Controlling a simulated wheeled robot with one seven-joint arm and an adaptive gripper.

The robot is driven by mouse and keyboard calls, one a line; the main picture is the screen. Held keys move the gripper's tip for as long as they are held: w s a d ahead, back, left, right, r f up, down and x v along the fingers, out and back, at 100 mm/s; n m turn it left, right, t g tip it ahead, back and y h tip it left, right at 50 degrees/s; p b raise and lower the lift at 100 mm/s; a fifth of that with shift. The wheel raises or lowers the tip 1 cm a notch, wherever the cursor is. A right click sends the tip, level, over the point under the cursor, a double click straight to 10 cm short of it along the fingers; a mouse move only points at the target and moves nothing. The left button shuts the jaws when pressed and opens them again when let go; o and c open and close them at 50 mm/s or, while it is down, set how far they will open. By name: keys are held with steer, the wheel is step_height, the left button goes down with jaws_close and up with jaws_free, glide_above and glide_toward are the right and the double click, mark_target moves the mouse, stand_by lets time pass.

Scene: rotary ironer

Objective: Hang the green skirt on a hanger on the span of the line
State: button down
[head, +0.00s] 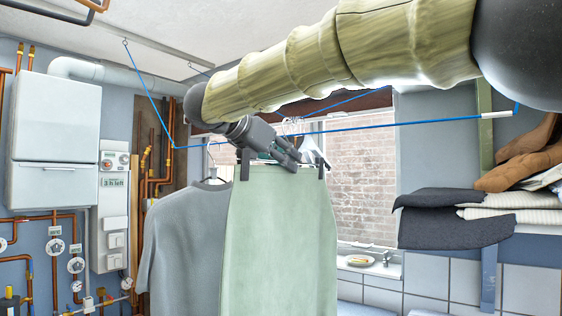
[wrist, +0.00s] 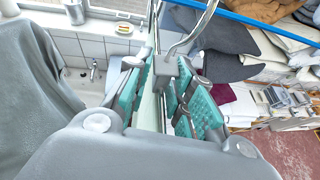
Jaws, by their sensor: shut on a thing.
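The pale green skirt (head: 282,240) hangs upright from dark clips at both top corners, to the right of a grey shirt. My gripper (head: 284,155) is at the skirt's top middle, just below the blue line (head: 390,124). In the wrist view, the teal pads of my gripper (wrist: 162,85) close around the grey centre block of the hanger (wrist: 165,68). Its metal hook rises from that block, near the blue line (wrist: 265,22). I cannot tell whether the hook touches the line. The skirt shows there only as a thin pale strip.
The grey shirt (head: 185,245) hangs close at the left, partly behind the skirt. Another pale hanger (head: 312,152) shows behind my gripper. Folded dark and white cloths (head: 455,225) lie on a shelf at the right.

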steer(key=shift+w+d, duration=0.45)
steer(key=shift+w, duration=0.1)
steer(key=shift+w+d+f+b, duration=0.2)
steer(key=shift+w+f+b, duration=0.05)
steer(key=shift+f+b, duration=0.3)
steer(key=shift+w+d+f+b, duration=0.15)
steer(key=shift+w+f+b, duration=0.1)
steer(key=shift+f+b, duration=0.65)
steer(key=shift+b, duration=0.2)
steer(key=c, duration=1.2)
jaws_free()
steer(key=shift+o, duration=0.2)
steer(key=v, duration=1.2)
